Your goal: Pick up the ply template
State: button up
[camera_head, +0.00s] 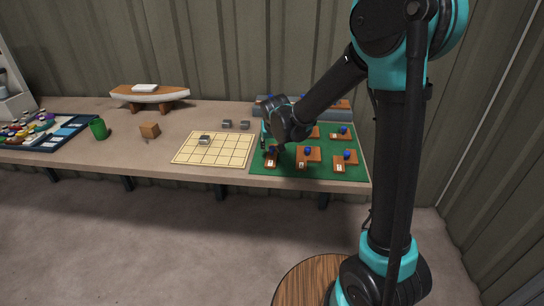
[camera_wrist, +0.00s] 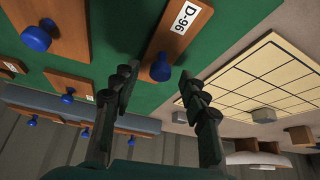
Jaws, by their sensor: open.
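Several brown ply templates with blue knobs and white labels lie on a green mat (camera_head: 290,172). One template labelled D-96 (camera_wrist: 186,30) is nearest my gripper; it shows in the head view at the mat's left edge as a small brown piece (camera_head: 270,161). My gripper (camera_wrist: 158,76) is open and empty. In the wrist view its fingertips appear on either side of the D-96 blue knob (camera_wrist: 162,67); I cannot tell the gap in depth. In the head view my gripper (camera_head: 268,142) is low over the mat's left side and partly hides what is behind it.
A second template (camera_wrist: 58,22) lies close beside D-96. A cream gridded board (camera_head: 215,150) with a grey block (camera_head: 205,139) adjoins the mat. Two more grey blocks (camera_head: 236,124) stand behind it. A wooden block (camera_head: 150,130), green cup (camera_head: 98,128) and boat-shaped piece (camera_head: 150,95) are farther left.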

jog(key=shift+x, duration=1.05)
jog(key=shift+c, duration=0.5)
grip_shut()
